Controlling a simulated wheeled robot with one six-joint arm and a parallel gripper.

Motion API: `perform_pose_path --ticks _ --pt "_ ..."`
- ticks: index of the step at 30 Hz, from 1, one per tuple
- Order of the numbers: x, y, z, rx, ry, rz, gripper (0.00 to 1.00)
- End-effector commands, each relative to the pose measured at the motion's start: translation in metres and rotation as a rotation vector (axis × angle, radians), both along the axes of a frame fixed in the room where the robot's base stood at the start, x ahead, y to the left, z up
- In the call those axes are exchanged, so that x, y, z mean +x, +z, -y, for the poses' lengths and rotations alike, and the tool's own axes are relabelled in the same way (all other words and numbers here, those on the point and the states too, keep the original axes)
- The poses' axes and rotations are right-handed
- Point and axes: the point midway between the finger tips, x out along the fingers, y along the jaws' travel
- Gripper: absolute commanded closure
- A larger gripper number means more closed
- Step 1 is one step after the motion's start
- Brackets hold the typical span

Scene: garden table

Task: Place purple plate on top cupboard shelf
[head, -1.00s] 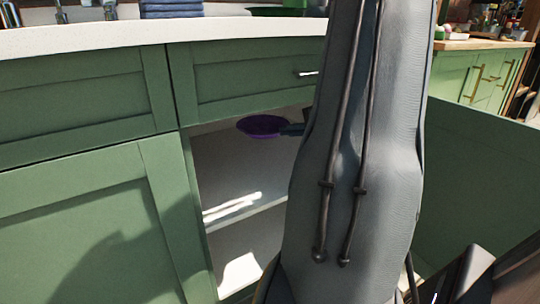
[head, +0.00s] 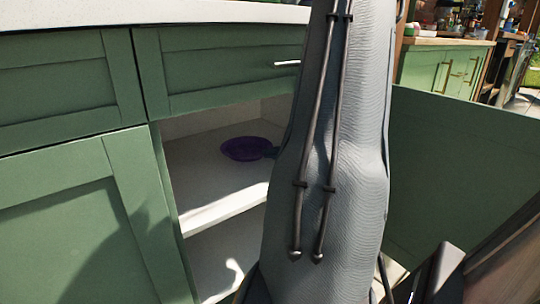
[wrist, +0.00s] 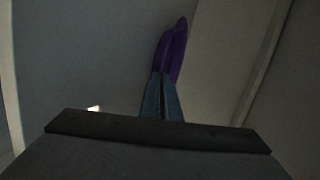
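The purple plate (head: 247,149) is inside the open green cupboard, over the white upper shelf (head: 205,180). It looks roughly level in the head view; I cannot tell whether it touches the shelf. My gripper (head: 271,153) is at the plate's right edge, mostly hidden behind my arm. In the wrist view, the two fingers of my gripper (wrist: 163,82) are close together on the rim of the purple plate (wrist: 178,50), which shows edge-on beyond the fingertips.
A lower shelf space (head: 222,262) lies below. A drawer (head: 215,62) is shut above the opening. A closed cupboard door (head: 75,235) is at the left. The open door (head: 455,185) stands to the right of my arm. A white countertop (head: 150,13) runs above.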

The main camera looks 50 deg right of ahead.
Motion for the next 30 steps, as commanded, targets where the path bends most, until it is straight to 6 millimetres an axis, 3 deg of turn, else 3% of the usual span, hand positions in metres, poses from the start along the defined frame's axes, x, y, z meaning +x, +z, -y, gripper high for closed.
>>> perform_pose_path --ticks 1,4,15,30 --pt "0.000 -0.002 0.000 0.000 0.000 0.000 0.96" --pt "0.000 -0.001 0.000 0.000 0.000 0.000 0.79" --pt "-0.002 0.004 0.000 0.001 0.000 -0.001 0.79" --pt "-0.091 0.038 -0.003 0.000 -0.002 0.000 0.79"
